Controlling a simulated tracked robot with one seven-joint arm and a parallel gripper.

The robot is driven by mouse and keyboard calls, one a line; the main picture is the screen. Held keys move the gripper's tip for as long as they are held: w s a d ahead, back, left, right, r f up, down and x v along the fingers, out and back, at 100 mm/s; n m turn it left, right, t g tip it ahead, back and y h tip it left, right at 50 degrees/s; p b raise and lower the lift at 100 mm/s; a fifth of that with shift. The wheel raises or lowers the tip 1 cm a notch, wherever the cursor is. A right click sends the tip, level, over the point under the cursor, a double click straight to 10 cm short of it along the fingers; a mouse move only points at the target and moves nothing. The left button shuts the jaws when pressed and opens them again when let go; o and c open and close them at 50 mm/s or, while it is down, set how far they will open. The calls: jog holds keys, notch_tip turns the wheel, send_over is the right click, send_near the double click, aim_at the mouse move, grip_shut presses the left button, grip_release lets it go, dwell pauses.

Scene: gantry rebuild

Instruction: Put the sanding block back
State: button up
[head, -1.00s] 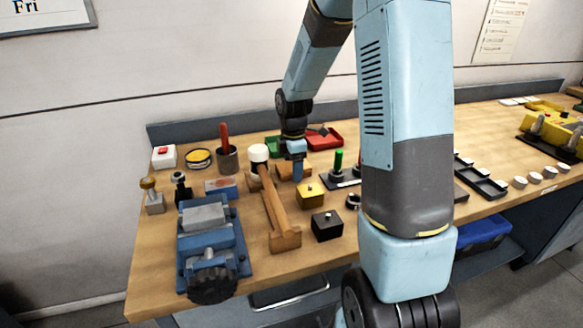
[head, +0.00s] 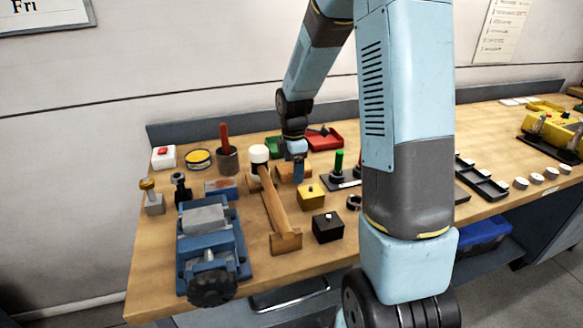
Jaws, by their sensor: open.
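My gripper (head: 297,174) points down over the middle of the bench, seen small and from the side; its fingers are open. It is at a tan wooden block (head: 283,173), partly hidden behind it; I cannot tell whether they touch. A flat block with a blue side and a reddish-brown top (head: 221,188) lies on the bench to the left, behind the blue vise, apart from my gripper. I cannot tell for certain which of these two blocks is the sanding block.
A mallet (head: 277,208) lies just left of my gripper. A yellow block (head: 311,196) and a black block (head: 327,227) stand in front. The blue vise (head: 213,245) fills the left front. Red (head: 325,138) and green (head: 273,146) trays lie behind.

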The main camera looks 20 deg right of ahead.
notch_tip(320, 180, up, 11)
jog(key=s+r+m+t, duration=0.2)
jog(key=s+r+m, duration=0.2)
jog(key=s+m, duration=0.2)
jog(key=s+r+m+t, duration=0.1)
jog(key=s+r+m, duration=0.4)
jog(key=s, duration=0.6)
jog(key=s+r+m+t, duration=0.2)
jog(key=s+r+m, duration=0.2)
jog(key=s+m, duration=0.3)
jog(key=shift+s+a+r+t, duration=0.25)
jog(key=shift+s+a+t, duration=0.05)
jog(key=shift+s, duration=0.75)
